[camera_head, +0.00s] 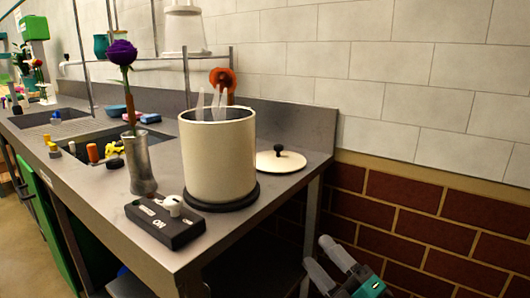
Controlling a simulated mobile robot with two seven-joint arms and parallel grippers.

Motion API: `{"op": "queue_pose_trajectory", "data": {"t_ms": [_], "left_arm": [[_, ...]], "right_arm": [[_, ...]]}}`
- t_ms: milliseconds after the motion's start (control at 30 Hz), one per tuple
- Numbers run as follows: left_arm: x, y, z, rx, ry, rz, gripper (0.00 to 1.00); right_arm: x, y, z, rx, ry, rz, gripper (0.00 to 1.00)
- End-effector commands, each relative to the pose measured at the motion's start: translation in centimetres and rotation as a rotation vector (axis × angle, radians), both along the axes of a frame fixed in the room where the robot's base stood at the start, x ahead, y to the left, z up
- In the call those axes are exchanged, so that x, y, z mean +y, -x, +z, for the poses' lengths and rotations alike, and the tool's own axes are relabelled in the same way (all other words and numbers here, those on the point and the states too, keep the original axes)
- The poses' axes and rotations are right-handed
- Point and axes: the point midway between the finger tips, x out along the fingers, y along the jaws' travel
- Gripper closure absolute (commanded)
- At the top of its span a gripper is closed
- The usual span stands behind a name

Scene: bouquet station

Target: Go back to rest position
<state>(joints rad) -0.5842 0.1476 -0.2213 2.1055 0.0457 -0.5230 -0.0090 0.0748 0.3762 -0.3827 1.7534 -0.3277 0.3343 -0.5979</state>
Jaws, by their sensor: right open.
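My right gripper (318,252) is at the lower right of the head view, beyond the right end of the metal counter (100,190) and in front of the brick wall. Its two pale fingers are apart with nothing between them. Its teal and dark body is cut by the bottom edge. It appears clear of the counter. My left gripper is not in view.
On the counter stand a cream pot (218,160), a black control box (165,220), a metal vase (140,165) with a purple flower (122,52), and a lid (281,160). A sink (85,148) lies left. Floor (38,245) shows at far left.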

Motion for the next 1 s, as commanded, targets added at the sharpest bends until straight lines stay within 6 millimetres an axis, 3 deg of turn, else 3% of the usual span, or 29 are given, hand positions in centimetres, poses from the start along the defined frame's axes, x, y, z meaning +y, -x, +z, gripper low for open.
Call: {"op": "queue_pose_trajectory", "data": {"t_ms": [100, 300, 567, 600, 1000], "left_arm": [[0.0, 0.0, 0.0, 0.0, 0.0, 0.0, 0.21], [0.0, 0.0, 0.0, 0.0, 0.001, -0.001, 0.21], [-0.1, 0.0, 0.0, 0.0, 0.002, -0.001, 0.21], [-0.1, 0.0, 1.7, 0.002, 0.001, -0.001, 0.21], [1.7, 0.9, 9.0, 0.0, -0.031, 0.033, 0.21]], "right_arm": [[-1.2, 2.4, -5.4, 0.367, -0.246, -0.087, 0.42], [-2.8, 8.3, -13.5, 0.888, -0.605, -0.245, 0.42], [-3.4, 17.6, -20.2, 1.38, -0.956, -0.452, 0.42], [-3.6, 17.3, -18.6, 1.37, -0.954, -0.452, 0.42], [-5.5, 18.0, -11.3, 1.339, -0.935, -0.495, 0.42]]}}
